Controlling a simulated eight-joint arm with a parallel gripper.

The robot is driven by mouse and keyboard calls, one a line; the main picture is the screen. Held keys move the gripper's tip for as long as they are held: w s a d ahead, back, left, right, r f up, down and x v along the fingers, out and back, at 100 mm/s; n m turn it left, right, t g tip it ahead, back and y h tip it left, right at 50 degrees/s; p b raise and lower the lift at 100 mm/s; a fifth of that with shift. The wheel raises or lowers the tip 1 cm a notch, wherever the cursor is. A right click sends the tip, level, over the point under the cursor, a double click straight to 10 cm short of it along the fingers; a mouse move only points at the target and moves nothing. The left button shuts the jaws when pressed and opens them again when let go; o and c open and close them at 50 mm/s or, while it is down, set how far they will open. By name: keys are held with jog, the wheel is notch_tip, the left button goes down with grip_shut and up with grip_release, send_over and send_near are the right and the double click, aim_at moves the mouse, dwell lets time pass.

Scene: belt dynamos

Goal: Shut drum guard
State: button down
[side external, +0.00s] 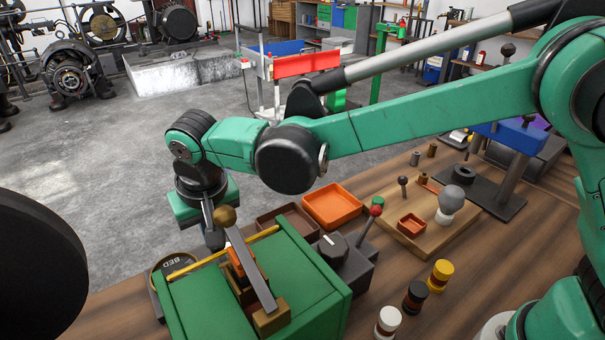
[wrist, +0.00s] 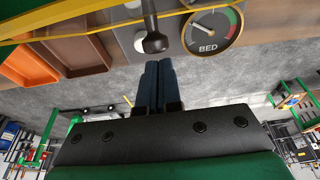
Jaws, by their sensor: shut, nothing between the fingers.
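A green housing (side external: 302,262) stands on the wooden bench, with a yellow bar (side external: 190,268) along its far side. I cannot tell for sure which part is the drum guard. My gripper (side external: 214,240) points down just beyond the housing's far edge, close to the ball knob. In the wrist view its two dark fingers (wrist: 152,72) are together and empty. A dark knob (wrist: 155,42) and the yellow bar (wrist: 90,28) lie beyond the fingertips; contact is unclear.
A round BED dial (wrist: 212,32) is close to the fingers. An orange tray (side external: 333,206) and a brown tray (wrist: 75,45) stand behind the housing. A red-knobbed lever (side external: 370,225) rises at its right. Several small capped pegs stand on the front bench.

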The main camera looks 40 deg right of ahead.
aim_at(219, 251)
jog(key=shift+s+f+g, duration=0.15)
jog(key=shift+f+g, duration=0.3)
jog(key=shift+g, duration=0.25)
jog(key=shift+s+f+g, duration=0.15)
jog(key=shift+f+g, duration=0.25)
jog(key=shift+g, duration=0.3)
jog(key=shift+s+f, duration=0.6)
jog(key=shift+f, duration=0.15)
jog(key=shift+s+f, duration=0.1)
